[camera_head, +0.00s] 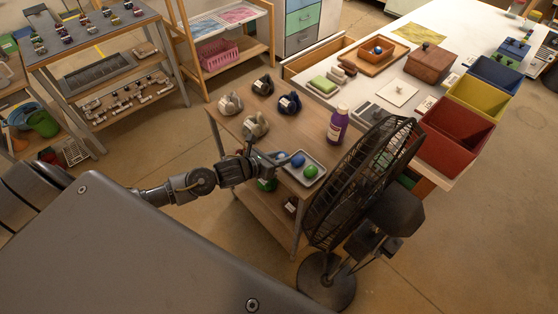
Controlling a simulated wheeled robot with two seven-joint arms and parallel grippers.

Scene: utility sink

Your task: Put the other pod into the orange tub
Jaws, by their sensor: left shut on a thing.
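My left gripper (279,160) is at the near edge of the small wooden table, beside the grey tray (317,181). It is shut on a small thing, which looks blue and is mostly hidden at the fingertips. A blue round pod (298,160) and a green round pod (310,171) show at the tray, just right of the fingertips. My right gripper is not in view.
A black standing fan (362,180) stands right of the tray and hides part of the table. A purple bottle (337,125) and several dark and grey objects stand on the table (283,133). Red (453,150), yellow (478,97) and blue (496,72) bins line the bench's right edge.

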